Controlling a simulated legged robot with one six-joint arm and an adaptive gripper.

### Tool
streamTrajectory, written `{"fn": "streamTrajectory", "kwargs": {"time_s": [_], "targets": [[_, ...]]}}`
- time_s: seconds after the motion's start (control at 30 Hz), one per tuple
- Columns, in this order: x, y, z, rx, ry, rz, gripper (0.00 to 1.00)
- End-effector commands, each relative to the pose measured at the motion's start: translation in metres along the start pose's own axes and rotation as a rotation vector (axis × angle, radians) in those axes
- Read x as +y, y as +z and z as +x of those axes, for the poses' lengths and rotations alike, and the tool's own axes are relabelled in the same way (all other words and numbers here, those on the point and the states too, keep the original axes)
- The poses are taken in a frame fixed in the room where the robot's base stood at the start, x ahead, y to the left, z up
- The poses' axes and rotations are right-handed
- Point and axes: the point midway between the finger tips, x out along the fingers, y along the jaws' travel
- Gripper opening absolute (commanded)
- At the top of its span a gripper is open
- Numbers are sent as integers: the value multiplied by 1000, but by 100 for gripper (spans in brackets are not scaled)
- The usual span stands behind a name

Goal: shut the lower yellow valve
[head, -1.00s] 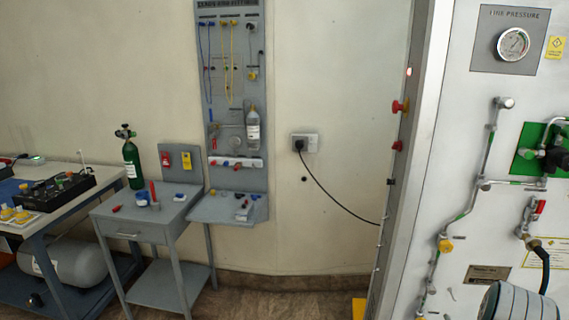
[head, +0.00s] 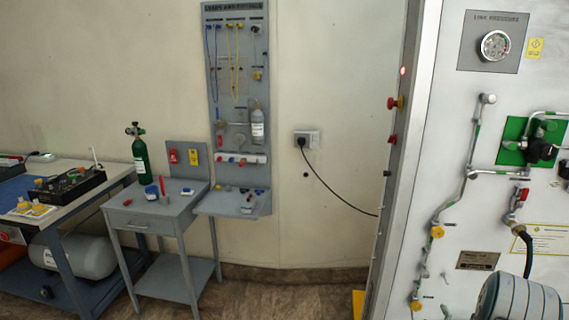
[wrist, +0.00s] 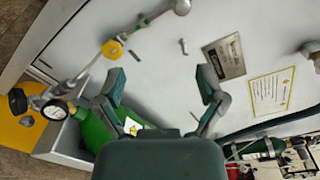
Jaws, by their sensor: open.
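The lower yellow valve (head: 416,306) is a small yellow knob low on the pipe of the pale panel, near the bottom edge of the head view. In the wrist view it appears as a yellow knob (wrist: 112,49) on the slanting pipe, beyond and above the left finger. Another yellow valve (head: 438,231) sits higher on the same pipe. My gripper (wrist: 162,82) is open with nothing between its fingers, apart from the valve and facing the panel. My gripper's fingers are not seen in the head view; a rounded part of my arm shows at lower right.
A green cylinder (wrist: 98,128) and a gauge (wrist: 56,110) lie below the valve in the wrist view. A brown plate (head: 477,260) and a hose (head: 527,252) are on the panel at right. A grey side table (head: 160,208) stands left; the floor between is open.

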Motion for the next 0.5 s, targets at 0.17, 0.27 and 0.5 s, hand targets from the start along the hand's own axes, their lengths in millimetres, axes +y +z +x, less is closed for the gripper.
{"fn": "streamTrajectory", "kwargs": {"time_s": [0.17, 0.27, 0.5], "targets": [[-16, 22, 8, 20, 42, -120, 89], [-26, 38, 12, 32, 73, -204, 89], [-62, 98, 12, 67, 194, -510, 89]]}}
